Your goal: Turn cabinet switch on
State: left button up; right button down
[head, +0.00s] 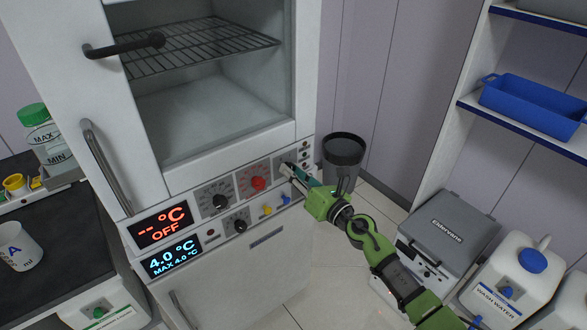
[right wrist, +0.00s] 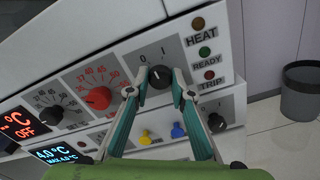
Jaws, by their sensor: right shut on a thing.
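The cabinet (head: 205,170) stands at the left with its control panel across the front. In the right wrist view, the black switch knob (right wrist: 160,76) sits on a grey plate marked 0 and 1. My right gripper (head: 288,169) is at the right end of the panel. In the right wrist view its green fingers (right wrist: 160,84) are on both sides of the knob and shut on it. Which mark the knob points to is hard to tell. The upper display (head: 162,227) reads "-- °C OFF" in red. My left gripper is not in view.
Beside the switch are a red knob (right wrist: 99,97) and HEAT, READY and TRIP lamps (right wrist: 204,51). Blue and yellow valves (right wrist: 178,130) sit just below. A dark bin (head: 343,152) stands right of the cabinet. A grey case (head: 452,230) and wash water can (head: 515,275) stand at the right.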

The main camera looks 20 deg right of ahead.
jog(key=shift+m+p, duration=1.15)
jog(key=shift+m, duration=2.15)
jog(key=c, duration=1.8)
grip_release()
jog(key=v, duration=1.2)
jog(key=shift+r, duration=0.1)
